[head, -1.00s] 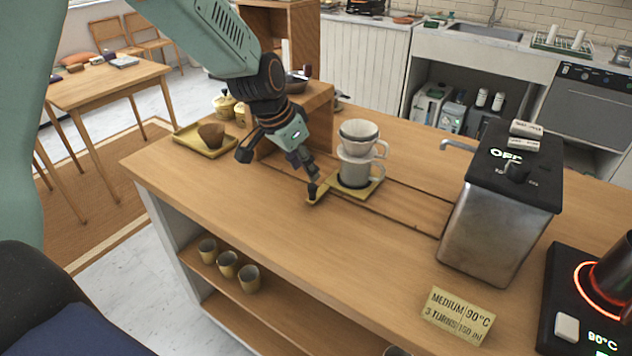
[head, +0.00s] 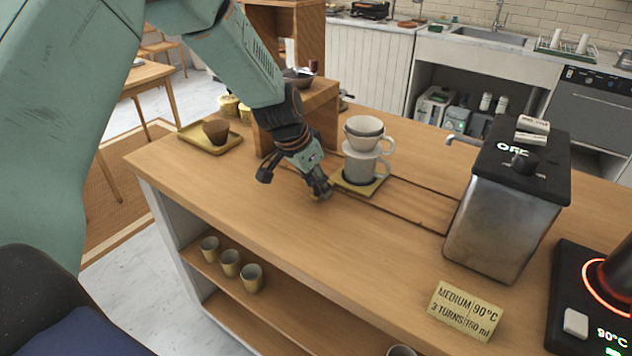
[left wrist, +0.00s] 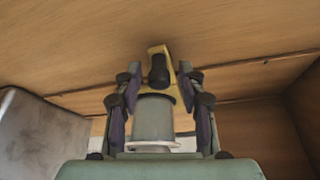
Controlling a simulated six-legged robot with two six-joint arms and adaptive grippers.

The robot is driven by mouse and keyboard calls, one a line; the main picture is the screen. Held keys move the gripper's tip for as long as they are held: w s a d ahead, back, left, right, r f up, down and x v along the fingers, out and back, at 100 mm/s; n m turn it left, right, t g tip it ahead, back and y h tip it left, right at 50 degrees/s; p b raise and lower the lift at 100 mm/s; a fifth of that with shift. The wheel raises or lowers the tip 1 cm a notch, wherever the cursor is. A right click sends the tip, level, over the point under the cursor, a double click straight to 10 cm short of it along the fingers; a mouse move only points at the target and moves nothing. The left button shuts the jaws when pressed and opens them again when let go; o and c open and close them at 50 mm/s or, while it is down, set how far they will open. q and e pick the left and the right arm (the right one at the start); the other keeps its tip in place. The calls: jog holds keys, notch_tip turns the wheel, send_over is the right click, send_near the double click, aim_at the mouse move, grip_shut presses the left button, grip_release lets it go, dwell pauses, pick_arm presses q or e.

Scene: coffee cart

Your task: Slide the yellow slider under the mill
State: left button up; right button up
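The yellow slider (head: 362,189) lies on the wooden counter, carrying a grey mug (head: 362,166) with a white dripper (head: 364,133) on it. The slider's handle end (left wrist: 155,52) with its black knob (left wrist: 159,72) shows in the left wrist view; in the head view my gripper mostly hides it. My left gripper (head: 322,190) is low over that end. In the wrist view its two fingers (left wrist: 160,78) stand apart, one on each side of the knob, with gaps visible. I cannot clearly identify the mill. My right gripper is not in view.
A grooved track (head: 415,205) runs along the counter toward the metal boiler (head: 505,215). A wooden stand (head: 322,112) is behind my gripper, left of the mug. A yellow tray (head: 196,143) with a brown cup is at the left. The front counter is clear up to a sign (head: 464,312).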

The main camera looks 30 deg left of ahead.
pick_arm(q)
jog(key=shift+w+f, duration=0.15)
jog(key=shift+w, duration=0.1)
jog(key=c, duration=0.3)
jog(key=shift+s+d, duration=0.1)
jog(key=shift+d, duration=0.05)
jog(key=c, duration=0.3)
grip_shut()
